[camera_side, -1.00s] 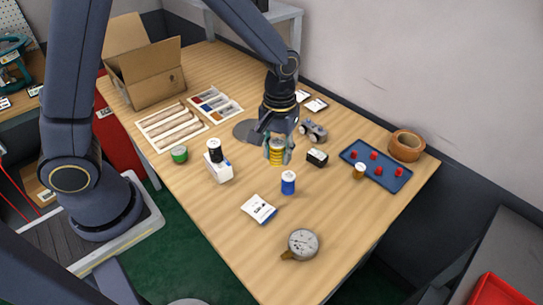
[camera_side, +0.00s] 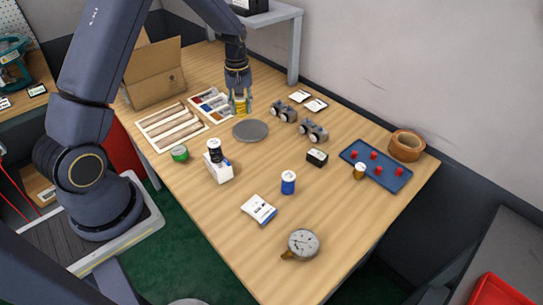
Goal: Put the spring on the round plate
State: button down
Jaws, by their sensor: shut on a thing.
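The spring (camera_side: 240,106) is a yellow coil, held upright between the fingers of my gripper (camera_side: 240,104). My gripper points down and is shut on the spring, at the back of the table. The round plate (camera_side: 250,130) is a flat dark grey disc lying on the table, just in front of the spring in the picture. Its top is bare. The spring appears behind the plate's far edge; its exact height above the table is hard to tell.
A sectioned tray (camera_side: 211,103) lies just left of my gripper. Two grey wheeled parts (camera_side: 284,113) (camera_side: 314,131) stand right of the plate. The open cardboard box (camera_side: 155,80) is at back left.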

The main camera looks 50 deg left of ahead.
send_over(250, 129)
notch_tip(250, 129, down, 5)
jog(key=shift+w+r, duration=0.1)
jog(key=shift+f, duration=1.6)
jog(key=shift+f, duration=0.15)
jog(key=c, duration=0.7)
grip_release()
jog(key=shift+c, duration=0.2)
